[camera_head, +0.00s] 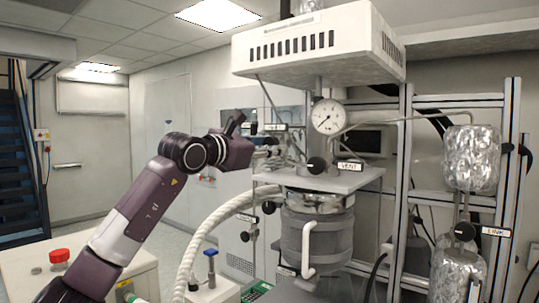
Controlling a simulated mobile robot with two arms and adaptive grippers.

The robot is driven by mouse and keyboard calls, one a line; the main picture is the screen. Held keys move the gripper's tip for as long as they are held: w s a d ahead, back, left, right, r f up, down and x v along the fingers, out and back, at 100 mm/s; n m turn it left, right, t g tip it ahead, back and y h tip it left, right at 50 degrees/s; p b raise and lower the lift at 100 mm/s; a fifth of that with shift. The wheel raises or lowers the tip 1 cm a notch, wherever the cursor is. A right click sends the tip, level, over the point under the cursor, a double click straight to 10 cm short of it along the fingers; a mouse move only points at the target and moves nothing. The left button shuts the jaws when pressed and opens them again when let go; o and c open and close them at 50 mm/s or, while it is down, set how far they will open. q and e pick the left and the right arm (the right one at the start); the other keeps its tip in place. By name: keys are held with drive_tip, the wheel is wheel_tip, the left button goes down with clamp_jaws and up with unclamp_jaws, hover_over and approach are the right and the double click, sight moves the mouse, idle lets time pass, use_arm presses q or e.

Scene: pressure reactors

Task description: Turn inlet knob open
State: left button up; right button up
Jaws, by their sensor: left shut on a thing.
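My left gripper (276,150) reaches in from the left to the upper left of the reactor. It is shut on a small knob that its fingers mostly hide; I take this as the inlet knob. A small white label (275,127) sits just above the fingers, too small to read. The reactor vessel (318,240) is wrapped in grey and hangs below a pale plate (335,181). A round pressure gauge (328,116) stands above the plate. A black knob (316,165) beside the VENT label (349,165) is to the right of the gripper. My right gripper is not in view.
A white hood (315,42) hangs above the reactor. Foil-wrapped cylinders (471,158) and a metal frame (403,160) stand at the right. A pale ribbed hose (205,235) curves below my arm. A bench with a red cap (60,255) is at lower left.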

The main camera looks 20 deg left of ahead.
use_arm(q)
drive_tip(key=n+b, duration=0.2)
drive_tip(key=n, duration=0.1)
drive_tip(key=shift+f+n, duration=0.1)
drive_tip(key=shift+n, duration=0.3)
drive_tip(key=n+b, duration=0.1)
drive_tip(key=n, duration=0.2)
drive_tip(key=shift+n+b, duration=0.3)
drive_tip(key=shift+b, duration=0.05)
drive_tip(key=n+b, duration=0.1)
drive_tip(key=n, duration=0.2)
drive_tip(key=shift+r+n+b, duration=0.2)
drive_tip(key=shift+n+b, duration=0.45)
drive_tip(key=shift+n, duration=1.05)
drive_tip(key=o, duration=1.2)
drive_tip(key=shift+s, duration=0.15)
drive_tip(key=v, duration=1.1)
drive_tip(key=shift+s+a, duration=0.15)
drive_tip(key=shift+s, duration=0.25)
